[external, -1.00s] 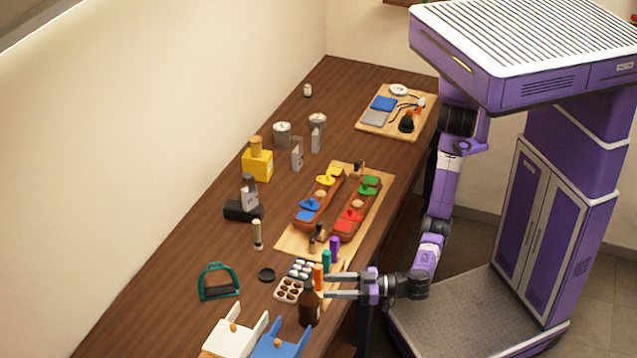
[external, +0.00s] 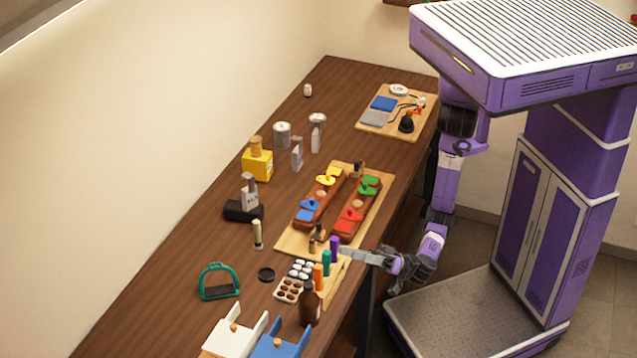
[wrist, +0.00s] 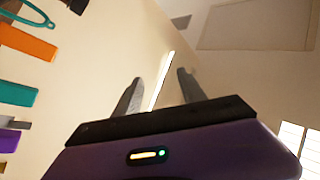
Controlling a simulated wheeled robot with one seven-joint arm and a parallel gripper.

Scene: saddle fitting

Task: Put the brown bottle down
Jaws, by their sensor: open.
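The brown bottle (external: 309,306) stands upright on the wooden workbench near its front edge, in the external view. It is beside the orange marker and the blue holder. My gripper (external: 342,256) is open and empty, at the bench's front edge near the purple marker, apart from the bottle and farther along the bench. In the wrist view my gripper's two fingers (wrist: 158,88) are spread with nothing between them. The bottle cannot be made out for certain in the wrist view.
Orange (external: 318,277), teal (external: 326,262) and purple (external: 334,247) upright pieces stand between my gripper and the bottle. A tray of round items (external: 288,291) and a blue holder (external: 282,346) are near the bottle. The floor side of the bench is free.

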